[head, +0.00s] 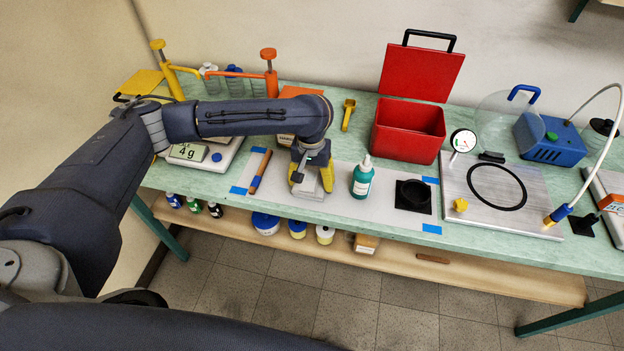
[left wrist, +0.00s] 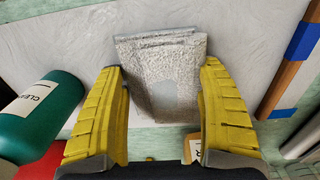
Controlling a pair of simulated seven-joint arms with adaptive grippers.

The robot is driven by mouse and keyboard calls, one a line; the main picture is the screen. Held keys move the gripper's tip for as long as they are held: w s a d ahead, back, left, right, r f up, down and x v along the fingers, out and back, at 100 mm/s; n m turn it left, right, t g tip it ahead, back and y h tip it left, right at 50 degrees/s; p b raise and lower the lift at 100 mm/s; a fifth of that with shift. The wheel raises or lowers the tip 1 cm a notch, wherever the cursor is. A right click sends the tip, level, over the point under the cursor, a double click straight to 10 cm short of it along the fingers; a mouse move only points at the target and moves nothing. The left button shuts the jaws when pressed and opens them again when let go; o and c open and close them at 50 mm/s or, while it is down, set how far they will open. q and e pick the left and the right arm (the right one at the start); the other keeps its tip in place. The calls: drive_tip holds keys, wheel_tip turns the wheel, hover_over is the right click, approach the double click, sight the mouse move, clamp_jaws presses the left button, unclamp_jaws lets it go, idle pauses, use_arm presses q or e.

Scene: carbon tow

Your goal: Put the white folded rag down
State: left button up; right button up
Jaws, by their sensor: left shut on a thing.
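The white folded rag (head: 311,193) is a pale grey-white layered pad at the front middle of the bench, over the light mat (head: 345,205). In the left wrist view the rag (left wrist: 162,75) lies between the two yellow fingers. My left gripper (head: 311,184) points down and is shut on the rag. Whether the rag touches the mat or hangs just above it, I cannot tell. The fingers hide its sides. My right gripper is not in view.
A green bottle (head: 362,178) and a black square piece (head: 413,196) stand to the right of the rag. A brown-handled tool (head: 260,172) lies to its left, by blue tape. A red box (head: 408,130) stands behind. The mat's front strip is partly clear.

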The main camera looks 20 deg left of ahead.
sight(311, 179)
use_arm(q)
drive_tip(key=o, duration=1)
wheel_tip(311, 179, up, 12)
drive_tip(key=shift+a+r, duration=0.1)
drive_tip(key=shift+a, duration=0.05)
idle(0.4)
